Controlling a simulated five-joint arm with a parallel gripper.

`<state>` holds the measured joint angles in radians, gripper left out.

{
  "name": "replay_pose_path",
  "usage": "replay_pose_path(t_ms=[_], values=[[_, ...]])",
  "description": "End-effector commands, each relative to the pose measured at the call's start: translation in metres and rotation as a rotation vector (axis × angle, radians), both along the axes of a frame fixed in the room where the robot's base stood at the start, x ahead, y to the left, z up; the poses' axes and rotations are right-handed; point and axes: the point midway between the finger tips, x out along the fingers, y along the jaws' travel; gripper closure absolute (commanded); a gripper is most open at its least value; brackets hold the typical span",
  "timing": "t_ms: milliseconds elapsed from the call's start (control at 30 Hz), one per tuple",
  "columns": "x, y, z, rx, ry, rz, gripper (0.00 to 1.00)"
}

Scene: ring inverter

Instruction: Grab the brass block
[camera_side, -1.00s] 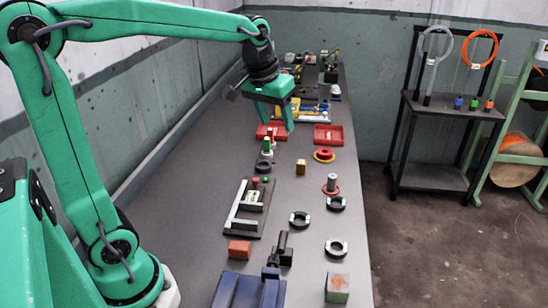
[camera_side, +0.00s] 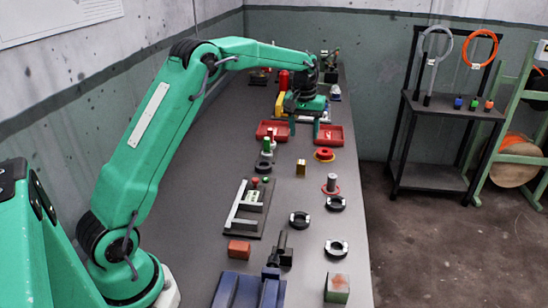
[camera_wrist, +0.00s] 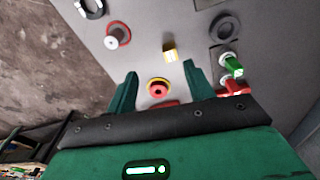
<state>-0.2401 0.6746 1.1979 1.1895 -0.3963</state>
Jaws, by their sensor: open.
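The brass block (camera_side: 300,168) is a small gold block standing upright on the grey bench, right of the middle. In the wrist view the brass block (camera_wrist: 170,52) lies just beyond my fingertips, roughly between their lines. My gripper (camera_side: 304,127) is open and empty, above the red trays and farther along the bench than the block. In the wrist view my gripper (camera_wrist: 160,70) shows both green fingers spread apart, with nothing between them touching. None of the block is covered.
A red and yellow ring piece (camera_wrist: 158,87) shows between my fingers, close to the block. Red trays (camera_side: 329,134) lie under my gripper. A green-topped fitting (camera_side: 267,147) and black ring (camera_side: 264,167) stand left of the block. Bare bench surrounds the block.

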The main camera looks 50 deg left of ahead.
Motion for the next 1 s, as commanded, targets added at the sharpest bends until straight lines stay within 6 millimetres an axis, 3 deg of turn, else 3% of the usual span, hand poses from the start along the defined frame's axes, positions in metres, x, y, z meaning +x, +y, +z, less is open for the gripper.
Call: replay_pose_path(t_ms=[200, 400, 767, 1000], values=[[0.021, 0.023, -0.048, -0.015, 0.047, 0.071, 0.47], [0.03, 0.034, -0.074, -0.022, 0.07, 0.111, 0.47], [0.032, 0.038, -0.084, -0.023, 0.077, 0.123, 0.47], [0.031, 0.037, -0.103, -0.024, 0.079, 0.122, 0.47]])
